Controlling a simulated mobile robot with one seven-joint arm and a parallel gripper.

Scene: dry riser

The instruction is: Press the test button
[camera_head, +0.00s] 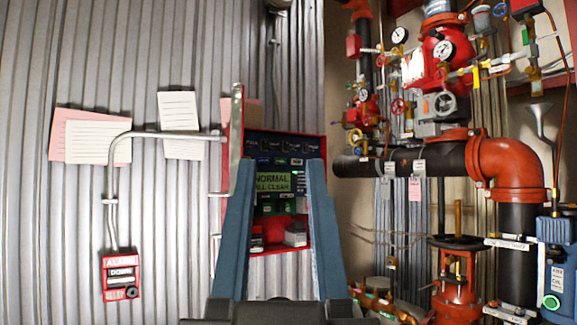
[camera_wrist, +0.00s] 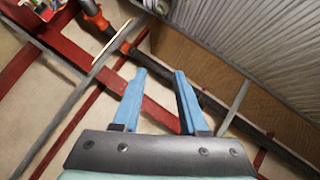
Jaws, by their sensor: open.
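A red panel (camera_head: 322,150) with a green display reading NORMAL ALL CLEAR (camera_head: 272,183) is on the corrugated wall, just left of centre in the head view. It has small labelled controls. I cannot tell which, if any, is the test button. My gripper (camera_head: 285,168) has two blue fingers, open and empty, spread in front of the panel from this viewpoint and hiding parts of it. Its distance from the panel is unclear. In the wrist view my gripper (camera_wrist: 160,75) is also open, with nothing between the fingers; the panel's display is not visible there.
A red alarm box (camera_head: 121,275) hangs at lower left, with a grey conduit (camera_head: 160,134) above it. Paper sheets (camera_head: 98,142) are on the wall. Red and black pipes (camera_head: 505,165), valves and gauges crowd the right. A blue unit (camera_head: 557,255) with a green-ringed round part stands at lower right.

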